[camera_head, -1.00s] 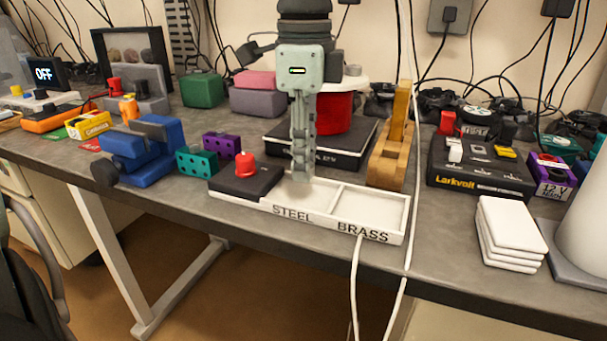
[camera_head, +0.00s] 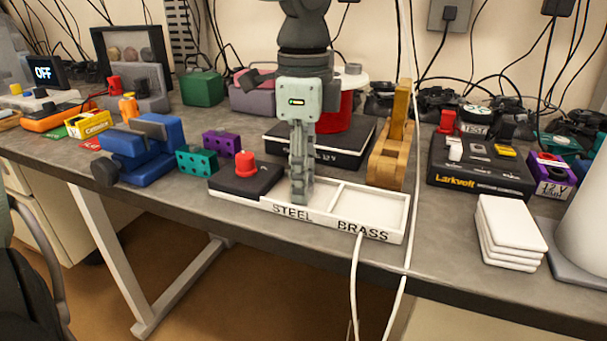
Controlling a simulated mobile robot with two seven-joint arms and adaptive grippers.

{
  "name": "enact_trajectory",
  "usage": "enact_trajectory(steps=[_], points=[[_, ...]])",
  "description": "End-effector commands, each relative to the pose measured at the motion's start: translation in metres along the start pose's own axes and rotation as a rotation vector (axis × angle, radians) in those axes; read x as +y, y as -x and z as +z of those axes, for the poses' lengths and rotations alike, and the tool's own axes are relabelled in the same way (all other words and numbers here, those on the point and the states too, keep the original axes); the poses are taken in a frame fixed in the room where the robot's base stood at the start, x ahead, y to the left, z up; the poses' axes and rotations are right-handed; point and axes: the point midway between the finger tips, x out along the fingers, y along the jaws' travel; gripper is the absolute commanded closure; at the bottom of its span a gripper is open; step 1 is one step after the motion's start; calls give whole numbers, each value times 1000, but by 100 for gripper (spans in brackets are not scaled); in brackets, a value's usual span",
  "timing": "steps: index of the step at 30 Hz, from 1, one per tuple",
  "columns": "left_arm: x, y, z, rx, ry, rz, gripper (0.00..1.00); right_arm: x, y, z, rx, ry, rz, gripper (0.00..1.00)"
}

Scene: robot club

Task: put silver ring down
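My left gripper (camera_head: 300,197) points straight down, with its fingertips low in or just over the STEEL compartment of the white tray (camera_head: 342,229). I see the fingers edge-on, so I cannot tell whether they are open or shut. I cannot make out the silver ring in this view; the fingers or the tray's front wall may hide it. The BRASS compartment, to the right of the gripper, looks empty. My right gripper is not in view.
A black box with a red button (camera_head: 245,166) stands at the tray's left end. A wooden stand (camera_head: 389,160) rises just behind the right compartment. A black base with a red cylinder (camera_head: 331,112) is behind the gripper. White tiles (camera_head: 510,230) are stacked at right.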

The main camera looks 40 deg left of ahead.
Motion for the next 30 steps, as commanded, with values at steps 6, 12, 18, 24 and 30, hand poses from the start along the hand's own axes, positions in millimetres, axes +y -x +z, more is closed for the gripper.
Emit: enact_trajectory(steps=[6, 12, 18, 24, 30], points=[[-1, 20, 0, 2, 2, -3, 64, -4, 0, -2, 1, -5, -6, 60], [-1, 63, -1, 2, 1, -3, 64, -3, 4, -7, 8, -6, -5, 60], [-1, 101, 0, 1, 0, -2, 64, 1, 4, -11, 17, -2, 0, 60], [0, 121, 0, -1, 0, 0, 64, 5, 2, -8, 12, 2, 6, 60], [0, 124, 0, -1, -1, 1, 64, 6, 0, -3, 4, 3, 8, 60]])
